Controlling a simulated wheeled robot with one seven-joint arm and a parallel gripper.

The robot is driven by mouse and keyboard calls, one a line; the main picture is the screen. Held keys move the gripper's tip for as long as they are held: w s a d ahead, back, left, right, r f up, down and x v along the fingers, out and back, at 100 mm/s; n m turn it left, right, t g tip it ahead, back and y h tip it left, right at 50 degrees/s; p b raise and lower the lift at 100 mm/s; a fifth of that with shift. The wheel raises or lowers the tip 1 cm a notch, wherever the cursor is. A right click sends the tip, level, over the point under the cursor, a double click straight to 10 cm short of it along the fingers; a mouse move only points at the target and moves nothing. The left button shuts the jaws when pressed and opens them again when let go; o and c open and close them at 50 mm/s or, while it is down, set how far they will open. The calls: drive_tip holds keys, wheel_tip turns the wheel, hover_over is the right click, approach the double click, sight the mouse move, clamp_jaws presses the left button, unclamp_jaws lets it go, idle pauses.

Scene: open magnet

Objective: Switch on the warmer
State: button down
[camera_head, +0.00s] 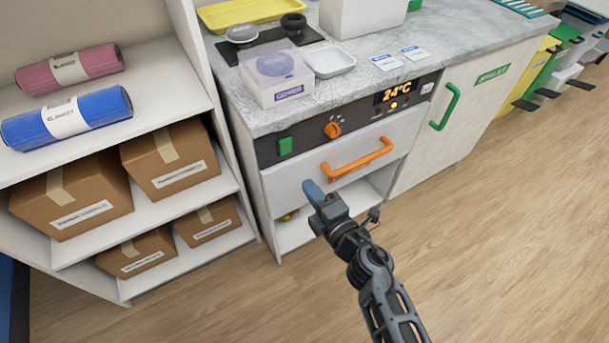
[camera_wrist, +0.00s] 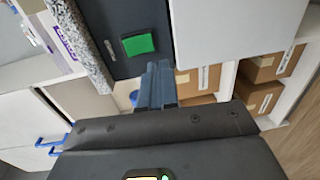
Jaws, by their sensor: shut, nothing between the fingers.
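The warmer is a white drawer unit (camera_head: 300,190) under the counter, with a dark control panel (camera_head: 315,142) and an orange handle (camera_head: 357,158). A green rocker switch (camera_head: 285,146) sits at the panel's left end. An orange knob (camera_head: 332,130) is mid-panel, and a lit display (camera_head: 393,92) reads 24°C. My gripper (camera_head: 313,190) is shut and empty, in front of the drawer and below the switch in the head view. In the wrist view, the green switch (camera_wrist: 138,44) shows just beyond and left of my shut fingertips (camera_wrist: 158,70), apparently apart from them.
A white shelf (camera_head: 225,180) with cardboard boxes (camera_head: 170,158) and rolled blankets (camera_head: 68,118) stands at left. The counter (camera_head: 350,85) holds a clear box (camera_head: 275,75) and a white tray (camera_head: 328,61). A cabinet with a green handle (camera_head: 445,107) is at right. The floor in front is clear.

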drive_tip(key=shift+f+v, duration=0.25)
drive_tip(key=shift+v, duration=0.95)
drive_tip(key=shift+f+v, duration=0.25)
drive_tip(key=shift+v, duration=0.95)
drive_tip(key=shift+s, duration=0.1)
drive_tip(key=s+d+r+m+t+h, duration=0.1)
drive_tip(key=s+d+r+m+h, duration=0.15)
drive_tip(key=s+d+m, duration=0.55)
drive_tip(key=s+d+r+m+h, duration=0.2)
drive_tip(key=s+d+r+m, duration=0.15)
drive_tip(key=s, duration=0.75)
drive_tip(key=s+d+r+m+t+h, duration=0.1)
drive_tip(key=s+d+r+m+h, duration=0.2)
drive_tip(key=s+d+m, duration=0.5)
drive_tip(key=s+r+m+g+h, duration=0.1)
drive_tip(key=s+r+m, duration=0.4)
drive_tip(key=s+r, duration=0.5)
drive_tip(key=shift+s+d+h, duration=0.2)
drive_tip(key=shift+d+h, duration=0.3)
drive_tip(key=shift+h, duration=0.05)
